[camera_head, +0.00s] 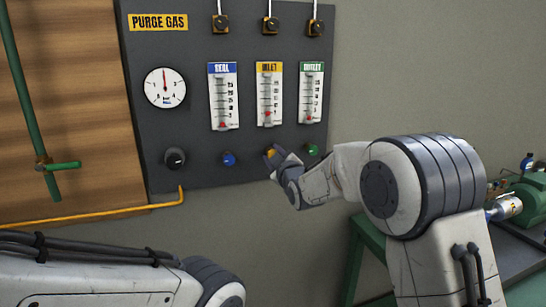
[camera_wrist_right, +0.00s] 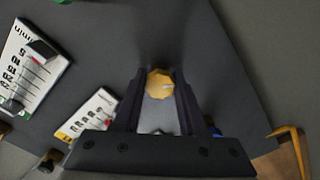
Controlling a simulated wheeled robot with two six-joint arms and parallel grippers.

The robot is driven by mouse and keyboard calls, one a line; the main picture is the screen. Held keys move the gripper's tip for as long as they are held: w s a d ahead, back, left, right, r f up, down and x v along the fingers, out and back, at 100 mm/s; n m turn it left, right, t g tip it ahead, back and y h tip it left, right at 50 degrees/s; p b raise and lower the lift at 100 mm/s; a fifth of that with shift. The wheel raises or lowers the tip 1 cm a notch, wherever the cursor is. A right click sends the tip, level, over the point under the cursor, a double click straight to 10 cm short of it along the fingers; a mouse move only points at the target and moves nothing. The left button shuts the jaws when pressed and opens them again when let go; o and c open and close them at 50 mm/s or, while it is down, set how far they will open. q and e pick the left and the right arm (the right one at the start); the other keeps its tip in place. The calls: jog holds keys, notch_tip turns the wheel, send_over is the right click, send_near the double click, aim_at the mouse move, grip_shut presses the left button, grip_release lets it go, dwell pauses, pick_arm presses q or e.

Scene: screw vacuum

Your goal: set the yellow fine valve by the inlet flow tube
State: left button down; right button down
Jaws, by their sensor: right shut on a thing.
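The yellow fine valve (camera_head: 269,152) is a small faceted knob on the dark panel, below the yellow-labelled inlet flow tube (camera_head: 268,95). The tube's red float shows near the bottom of its scale. My right gripper (camera_head: 275,159) reaches in from the right and is shut on the yellow knob. In the right wrist view the knob (camera_wrist_right: 159,83) sits between the two dark fingers, with a pale mark on its face. Part of the inlet tube (camera_wrist_right: 92,113) shows there too, partly hidden by the gripper body. My left arm is at the lower left; its gripper is out of frame.
The blue knob (camera_head: 228,159) is left of the yellow one, and the green knob (camera_head: 312,150) is close on its right. A black knob (camera_head: 175,158) sits below the round gauge (camera_head: 165,87). A yellow pipe (camera_head: 100,215) runs below the panel.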

jog(key=shift+c, duration=2.3)
grip_release()
jog(key=shift+s, duration=0.1)
jog(key=b+v, duration=0.2)
jog(key=v, duration=0.8)
jog(key=shift+s+d, duration=0.1)
jog(key=shift+s, duration=0.05)
